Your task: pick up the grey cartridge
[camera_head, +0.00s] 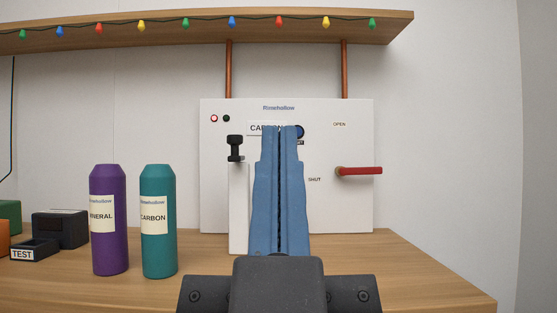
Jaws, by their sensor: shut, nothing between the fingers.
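I see no grey cartridge in this view; whether one is hidden behind my gripper I cannot tell. Two upright cylinders with tapered tops stand on the wooden counter (420,265) at the left. One is a purple cylinder (109,250) with a partly readable label ending in "ERAL". The other is a teal cylinder (158,258) labelled "CARBON". My gripper (280,130) has blue fingers pressed together and empty. It points away from me at the picture's middle, in front of the white panel, right of both cylinders.
Dark boxes (60,229), a "TEST" label (22,254) and green and orange items crowd the left. A shelf (300,33) hangs above. The right counter is clear.

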